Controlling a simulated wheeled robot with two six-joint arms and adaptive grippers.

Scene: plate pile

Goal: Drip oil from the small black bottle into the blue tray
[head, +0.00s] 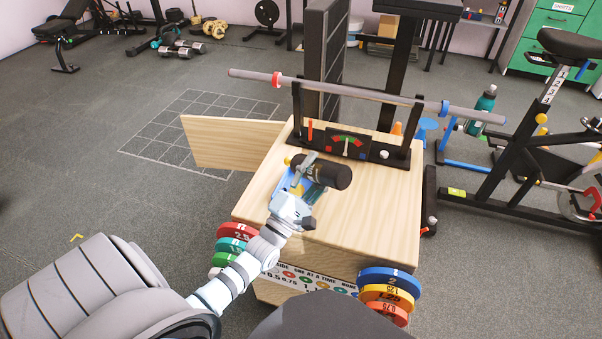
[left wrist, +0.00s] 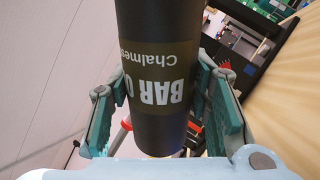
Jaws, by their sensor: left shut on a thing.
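The small black bottle (head: 330,175) is held tilted well over, close to lying flat, above the wooden box top. Its dark end points right; a small orange tip shows at its left. My left gripper (head: 303,172) is shut on it. In the left wrist view the bottle (left wrist: 160,85) stands between the two teal fingers, with an upside-down label reading "BAR O" and "Chalmers". The blue tray (head: 312,194) lies on the box top below, largely hidden by the gripper and bottle. Whether oil is dripping cannot be told. My right gripper is not in view.
Coloured weight plates (head: 388,285) hang at the box's front corners. The box top's right side is clear.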

